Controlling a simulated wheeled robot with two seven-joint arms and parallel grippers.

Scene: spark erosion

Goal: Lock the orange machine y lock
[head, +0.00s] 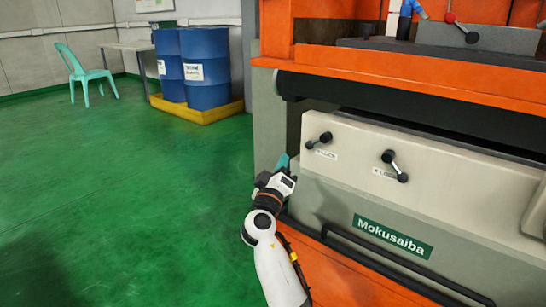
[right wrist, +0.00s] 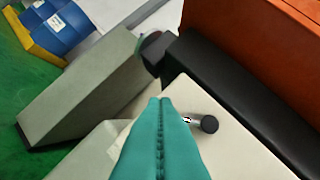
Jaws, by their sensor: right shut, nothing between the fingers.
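The orange machine (head: 420,78) has a cream front panel (head: 440,150) with two small levers. The left lever (head: 319,139) has black knobs and a slanted metal bar, with a label below it. The right lever (head: 395,166) is similar and slants down to the right, also labelled. The labels are too small to tell which is the y lock. My right gripper (head: 283,161) is shut and empty, left of and below the left lever. In the right wrist view, its teal fingers (right wrist: 160,102) partly cover one lever (right wrist: 208,124), whose knob shows just to their right; contact cannot be told.
A dark rail (head: 370,258) runs along the lower front. Blue barrels (head: 205,65) on a yellow tray (head: 205,114) and a teal chair (head: 85,72) stand at the back left. The green floor is clear.

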